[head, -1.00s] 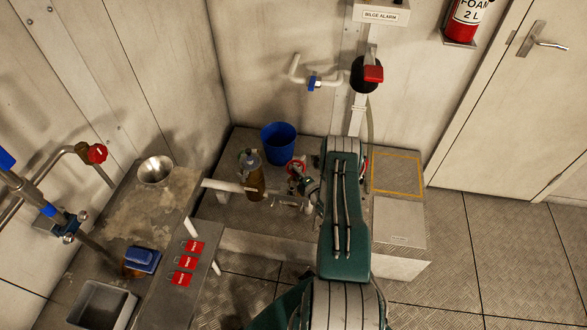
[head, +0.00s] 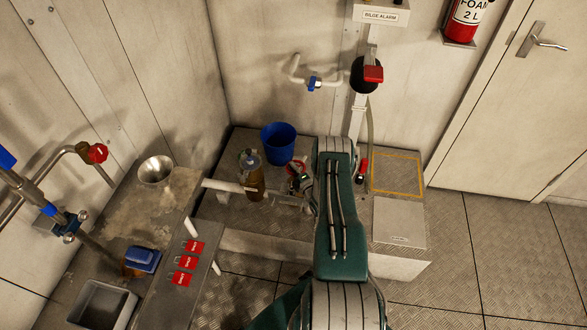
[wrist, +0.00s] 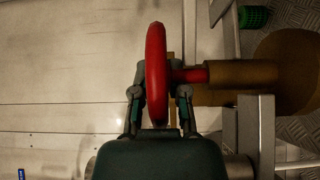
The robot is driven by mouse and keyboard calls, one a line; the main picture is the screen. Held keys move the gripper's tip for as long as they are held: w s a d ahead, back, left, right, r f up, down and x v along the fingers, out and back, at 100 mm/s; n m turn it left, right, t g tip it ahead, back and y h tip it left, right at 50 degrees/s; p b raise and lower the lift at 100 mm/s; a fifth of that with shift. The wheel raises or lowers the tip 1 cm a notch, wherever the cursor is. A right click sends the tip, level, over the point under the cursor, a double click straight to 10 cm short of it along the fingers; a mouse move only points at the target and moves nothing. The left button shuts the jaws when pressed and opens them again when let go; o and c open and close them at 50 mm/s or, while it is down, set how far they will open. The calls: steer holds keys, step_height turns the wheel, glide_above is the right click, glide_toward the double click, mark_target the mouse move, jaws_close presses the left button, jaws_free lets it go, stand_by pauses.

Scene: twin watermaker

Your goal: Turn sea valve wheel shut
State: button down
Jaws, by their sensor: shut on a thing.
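The red sea valve wheel (wrist: 156,70) stands edge-on in the wrist view, on a red stem that runs right into a brass body (wrist: 235,75). My gripper (wrist: 160,93) has one finger on each side of the rim and is shut on it. In the head view, part of the red wheel (head: 297,165) shows at my gripper (head: 299,181), just left of my green arm. The arm hides much of the area around the valve. How far the wheel is turned cannot be told.
A blue bucket (head: 279,143) and a brass-coloured vessel (head: 251,180) stand left of the wheel. A red handle (head: 363,168) shows right of my arm. A bench with red tags (head: 187,262) is at left. The floor (head: 445,250) at right is clear.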

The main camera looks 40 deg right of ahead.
steer(key=shift+a+f+m+h, duration=0.1)
steer(key=shift+f+m+h, duration=0.1)
steer(key=shift+m+h, duration=0.25)
steer(key=c, duration=0.9)
jaws_free()
steer(key=v, duration=1.2)
